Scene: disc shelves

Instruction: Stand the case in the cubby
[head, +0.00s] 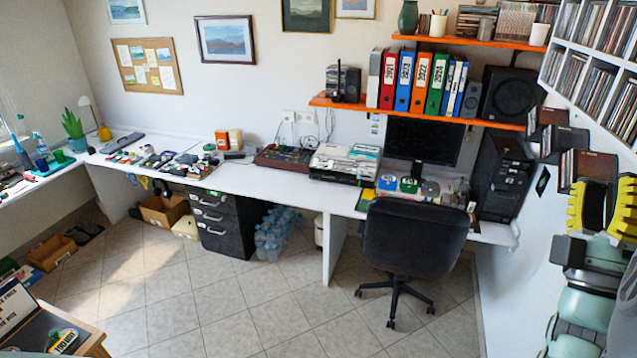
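My gripper (597,207) is at the right edge, in front of the right wall, with two yellow ribbed fingers spaced apart. A dark brown surface shows between the fingers; I cannot tell whether it is a case held there or something behind. Several dark, flat cases (588,166) stick out by the right wall in a descending row, just above and left of the fingers. White cubbies (566,50) packed with disc cases hang on the right wall at the top right, above my gripper. I cannot make out an empty cubby.
A black office chair (415,238) stands before the white desk (270,182). A black computer tower (500,180) is at the desk's right end, below orange shelves (435,113). A wooden table (92,337) is at the lower left. The tiled floor between is clear.

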